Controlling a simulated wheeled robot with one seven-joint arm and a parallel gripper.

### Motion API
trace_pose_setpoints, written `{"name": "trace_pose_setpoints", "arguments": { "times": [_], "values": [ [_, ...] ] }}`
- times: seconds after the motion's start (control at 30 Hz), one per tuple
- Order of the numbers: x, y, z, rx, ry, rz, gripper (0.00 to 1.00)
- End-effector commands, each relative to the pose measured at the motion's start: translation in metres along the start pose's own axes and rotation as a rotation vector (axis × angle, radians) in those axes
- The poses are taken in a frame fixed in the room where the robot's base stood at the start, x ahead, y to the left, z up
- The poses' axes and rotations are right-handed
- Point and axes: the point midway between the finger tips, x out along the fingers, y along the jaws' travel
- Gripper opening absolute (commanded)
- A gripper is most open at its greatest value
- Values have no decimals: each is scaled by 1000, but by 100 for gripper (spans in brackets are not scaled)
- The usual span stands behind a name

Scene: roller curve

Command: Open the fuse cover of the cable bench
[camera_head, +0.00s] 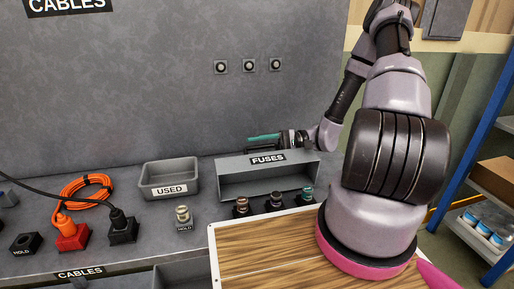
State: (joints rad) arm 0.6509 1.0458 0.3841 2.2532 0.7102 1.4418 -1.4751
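The grey fuse housing (232,164), labelled FUSES, stands on the cable bench (150,225) right of centre. A label lies along its upper part, and its front shows a long recess. I cannot tell for certain which part is the cover or how far it is raised. My gripper (262,139) is just above and behind the housing's top edge, pointing left, with a teal finger showing. The gap between its fingers cannot be made out, nor whether it touches the housing.
A grey bin (171,179) labelled USED stands left of the housing. A fuse stands in a HOLD holder (184,217). An orange cable coil (86,188) and plugs lie further left. A wood-topped surface (260,250) is in front. Blue shelving (470,140) stands at right.

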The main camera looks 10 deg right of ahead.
Motion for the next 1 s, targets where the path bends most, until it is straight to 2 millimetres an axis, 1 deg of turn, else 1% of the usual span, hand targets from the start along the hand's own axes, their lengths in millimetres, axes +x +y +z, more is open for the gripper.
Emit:
{"name": "trace_pose_setpoints", "arguments": {
  "times": [0.17,0.4,0.5,0.6,0.73,1.0],
  "values": [
    [-21,0,-1,-2,5,-2,47],
    [-71,0,-1,-2,6,-2,47],
    [-88,0,-1,-2,5,-1,47],
    [-100,0,-1,-2,4,-1,47],
    [-107,0,-1,-1,2,0,47],
    [-108,0,0,0,1,0,47]
  ]
}}
